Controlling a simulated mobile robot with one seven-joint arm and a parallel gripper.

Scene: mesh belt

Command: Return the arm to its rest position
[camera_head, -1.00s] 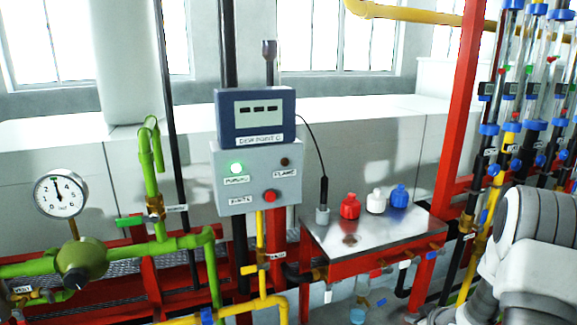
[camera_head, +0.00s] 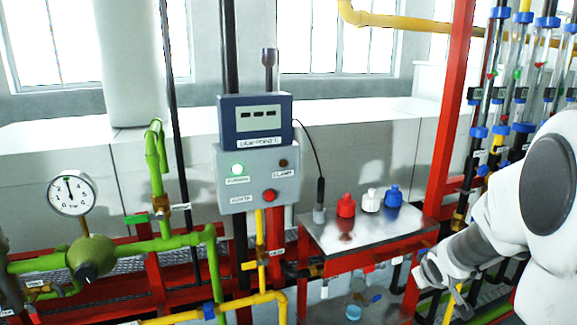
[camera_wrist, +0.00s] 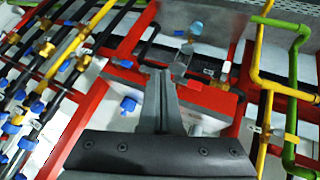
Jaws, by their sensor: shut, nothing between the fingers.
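My arm (camera_head: 505,215) reaches in from the right edge of the head view, bent, with its lower part right of the steel-topped stand. In the wrist view my gripper (camera_wrist: 166,78) points away from the camera, its two grey fingers together and nothing between them. Fine detail of the gripper is not clear in the head view. A clear vessel (camera_wrist: 181,66) shows just past the fingertips; I cannot tell its distance.
The stand (camera_head: 345,245) holds red (camera_head: 346,206), white (camera_head: 371,200) and blue (camera_head: 393,196) bottles. A dew point box (camera_head: 256,121) and a gauge (camera_head: 72,193) are left. A red post (camera_head: 452,110) and several clear tubes (camera_head: 507,70) stand near my arm.

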